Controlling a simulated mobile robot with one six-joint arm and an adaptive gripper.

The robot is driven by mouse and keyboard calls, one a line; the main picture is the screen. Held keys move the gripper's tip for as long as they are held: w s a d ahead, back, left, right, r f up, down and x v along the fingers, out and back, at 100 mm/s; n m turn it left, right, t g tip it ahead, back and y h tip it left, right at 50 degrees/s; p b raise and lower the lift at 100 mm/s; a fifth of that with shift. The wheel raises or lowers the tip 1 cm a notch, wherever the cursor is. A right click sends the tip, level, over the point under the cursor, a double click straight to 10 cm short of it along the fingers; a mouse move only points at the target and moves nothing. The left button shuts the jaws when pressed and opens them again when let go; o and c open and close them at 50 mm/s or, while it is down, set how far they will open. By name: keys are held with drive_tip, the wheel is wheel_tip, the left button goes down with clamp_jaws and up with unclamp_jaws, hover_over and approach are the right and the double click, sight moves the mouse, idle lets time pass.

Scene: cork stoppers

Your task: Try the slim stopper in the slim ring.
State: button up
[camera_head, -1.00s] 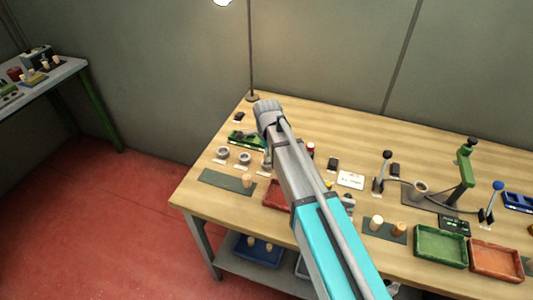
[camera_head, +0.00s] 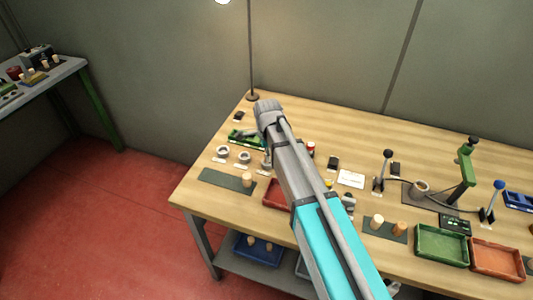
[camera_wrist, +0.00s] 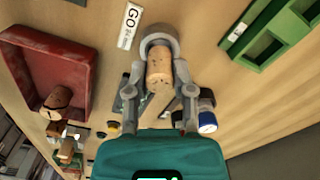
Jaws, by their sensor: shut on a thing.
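In the wrist view, my gripper (camera_wrist: 160,75) is shut on a light speckled cork stopper (camera_wrist: 160,68), one finger on each side. A grey ring (camera_wrist: 158,32) curves around the far end of the stopper, beside a white label reading GO (camera_wrist: 129,25). I cannot tell how far the stopper is inside the ring, or whether it touches it. In the head view, two grey rings (camera_head: 222,152) (camera_head: 244,157) stand at the left of the bench. My arm hides most of the area to their right, including the gripper's tips and the held stopper.
A cork (camera_head: 247,180) stands on a dark mat (camera_head: 214,178) in front of the rings. A red tray (camera_head: 275,203) is partly behind my arm. A green holder (camera_wrist: 266,48) lies right of the ring. Two corks (camera_head: 376,222) (camera_head: 399,228) and a green tray (camera_head: 441,262) are farther right.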

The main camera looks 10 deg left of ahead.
drive_tip(key=shift+f+b, duration=0.35)
idle(0.4)
drive_tip(key=o, duration=0.7)
drive_tip(key=shift+o, duration=0.2)
idle(0.6)
drive_tip(key=shift+r, duration=0.1)
